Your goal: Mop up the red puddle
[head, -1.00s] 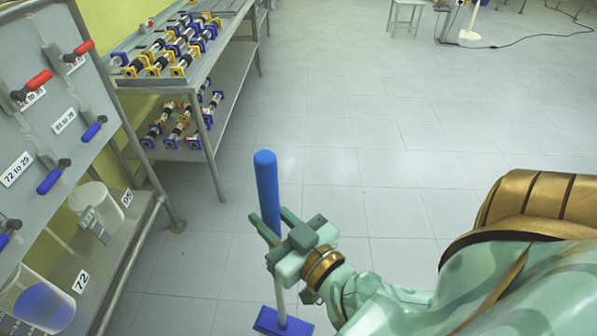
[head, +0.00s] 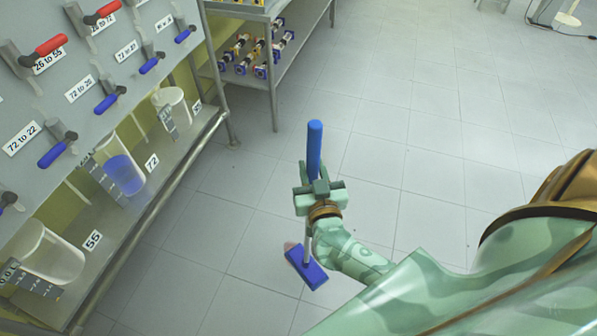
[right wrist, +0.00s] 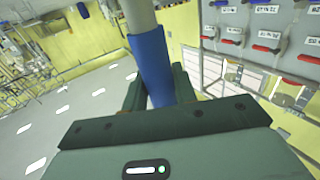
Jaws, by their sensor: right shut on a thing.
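My right gripper (head: 318,188) is shut on the mop's blue handle (head: 314,145), and the handle rises above the jaws. A thin grey shaft runs down from the grip to the flat blue mop head (head: 306,268), which is at or close to the floor; contact is unclear. A small faint pinkish-red patch (head: 289,246) shows at the mop head's upper left edge, partly hidden by it. It may be the red puddle. The right wrist view shows the blue handle (right wrist: 150,65) between the fingers. My left gripper is not in view.
A grey valve panel (head: 110,75) with red and blue levers stands at left. Glass vessels, one holding blue liquid (head: 122,175), stand on a metal shelf (head: 165,185) below it. A metal rack (head: 290,75) stands behind.

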